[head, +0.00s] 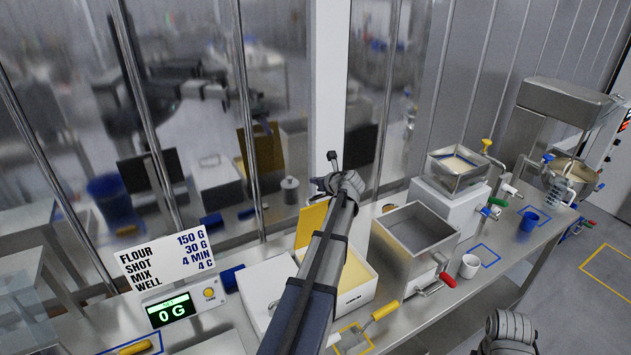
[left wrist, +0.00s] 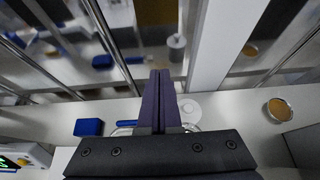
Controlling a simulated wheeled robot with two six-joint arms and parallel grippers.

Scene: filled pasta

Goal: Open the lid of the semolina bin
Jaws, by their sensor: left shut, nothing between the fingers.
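The semolina bin, a white box (head: 352,302), stands on the steel counter in the middle of the head view, partly hidden behind my left arm. Pale yellow contents (head: 358,276) show in its open top. A yellow lid panel (head: 311,222) stands raised at its back edge. I cannot read the bin's small label. My left gripper (head: 327,184) is above and behind the bin, near the glass, apart from the lid. In the left wrist view its dark fingers (left wrist: 160,100) are pressed together with nothing between them.
A white box (head: 265,285) stands left of the bin. A steel hopper (head: 415,230) with a red handle stands right, with a white cup (head: 469,266) beside it. A scale display (head: 172,308) is at left. A glass wall with posts runs close behind the counter.

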